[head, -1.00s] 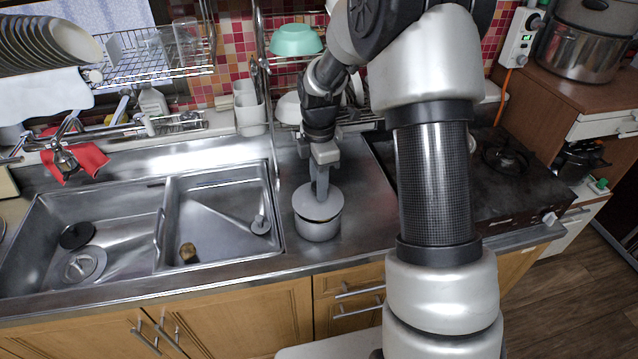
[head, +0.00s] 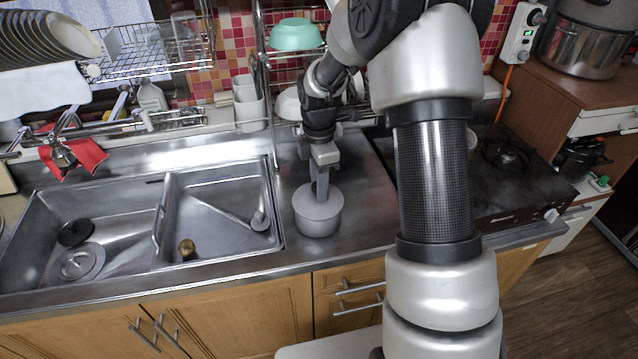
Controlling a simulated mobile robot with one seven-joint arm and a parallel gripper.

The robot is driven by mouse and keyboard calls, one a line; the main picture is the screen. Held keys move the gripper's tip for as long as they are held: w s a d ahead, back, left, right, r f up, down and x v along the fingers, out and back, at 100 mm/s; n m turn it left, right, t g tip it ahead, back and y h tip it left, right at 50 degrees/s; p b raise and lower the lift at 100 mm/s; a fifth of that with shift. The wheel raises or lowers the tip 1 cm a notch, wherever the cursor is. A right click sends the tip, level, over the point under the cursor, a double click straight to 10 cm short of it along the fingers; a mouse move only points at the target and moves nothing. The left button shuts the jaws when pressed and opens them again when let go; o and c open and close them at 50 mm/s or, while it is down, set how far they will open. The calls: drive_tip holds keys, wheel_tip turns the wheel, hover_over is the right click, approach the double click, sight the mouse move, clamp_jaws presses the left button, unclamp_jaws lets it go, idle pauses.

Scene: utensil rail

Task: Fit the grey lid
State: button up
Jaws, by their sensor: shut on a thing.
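The grey lid (head: 311,204) is on top of a round grey pot (head: 318,228) on the steel counter, just right of the sink. In the head view it lies about level over the pot's mouth, and I see no clear gap at the front rim. My gripper (head: 321,190) points down at the lid's middle and is shut on it. The fingers hide the knob or grip point, and the lid's far edge is hard to see.
The double sink (head: 100,228) is left of the pot. A stove (head: 500,190) is to the right, behind my arm. A dish rack (head: 160,62) and a turquoise bowl (head: 296,35) are above and behind. Counter around the pot is bare.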

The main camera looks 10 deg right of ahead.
drive_tip(key=shift+f, duration=0.25)
drive_tip(key=o, duration=1.1)
drive_tip(key=shift+r, duration=0.1)
wheel_tip(320, 180, up, 17)
drive_tip(key=s+r+m+t+p, duration=0.1)
drive_tip(key=s+r+m+t, duration=0.1)
drive_tip(key=s+r+m, duration=0.4)
drive_tip(key=s+r+m+t+p, duration=0.2)
drive_tip(key=s+r+m+t, duration=0.1)
drive_tip(key=s+m, duration=1)
drive_tip(key=s, duration=0.6)
drive_tip(key=shift+a+r+t, duration=0.15)
drive_tip(key=shift+t, duration=0.15)
